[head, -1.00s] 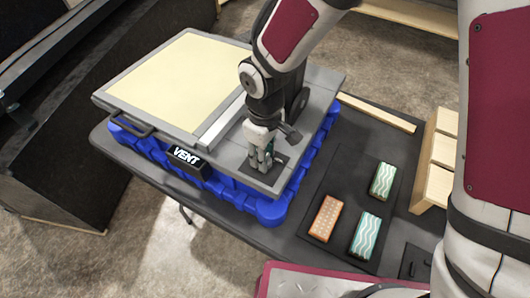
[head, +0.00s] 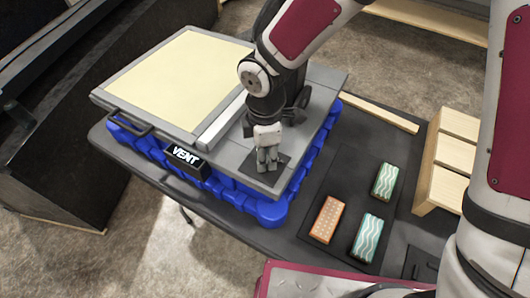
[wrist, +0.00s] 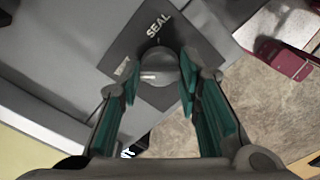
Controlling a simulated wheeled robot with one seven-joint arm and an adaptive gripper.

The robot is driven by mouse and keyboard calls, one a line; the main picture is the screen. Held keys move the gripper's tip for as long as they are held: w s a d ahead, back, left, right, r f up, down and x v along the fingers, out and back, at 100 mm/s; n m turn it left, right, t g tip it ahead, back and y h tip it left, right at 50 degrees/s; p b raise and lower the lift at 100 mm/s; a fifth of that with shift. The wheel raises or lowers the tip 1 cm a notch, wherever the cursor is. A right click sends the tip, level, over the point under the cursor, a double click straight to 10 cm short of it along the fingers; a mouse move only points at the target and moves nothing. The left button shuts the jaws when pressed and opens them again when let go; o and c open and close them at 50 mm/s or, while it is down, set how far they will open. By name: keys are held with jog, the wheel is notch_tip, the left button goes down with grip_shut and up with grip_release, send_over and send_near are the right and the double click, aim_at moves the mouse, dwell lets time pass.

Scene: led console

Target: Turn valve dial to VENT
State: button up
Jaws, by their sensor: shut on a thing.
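The valve dial (wrist: 160,66) is a round grey knob on a dark square plate (wrist: 118,40), seen in the wrist view. A pale mark on the knob points to the left. The word SEAL is printed on the plate above the knob, and a second label at its left is partly hidden by a finger. My gripper (wrist: 159,88) has its teal-padded fingers on both sides of the knob, shut on it. In the head view my gripper (head: 268,160) points down over the plate (head: 258,180) and hides the dial.
The grey console (head: 222,167) with a cream panel (head: 178,78) rests on a blue base (head: 262,208) on a dark table. An orange block (head: 327,219) and two teal wavy-patterned blocks (head: 368,237) lie right of it.

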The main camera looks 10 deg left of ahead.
jog(key=shift+n, duration=0.5)
jog(key=o, duration=1.1)
jog(key=shift+o, duration=0.2)
jog(key=shift+r, duration=0.1)
notch_tip(320, 180, up, 12)
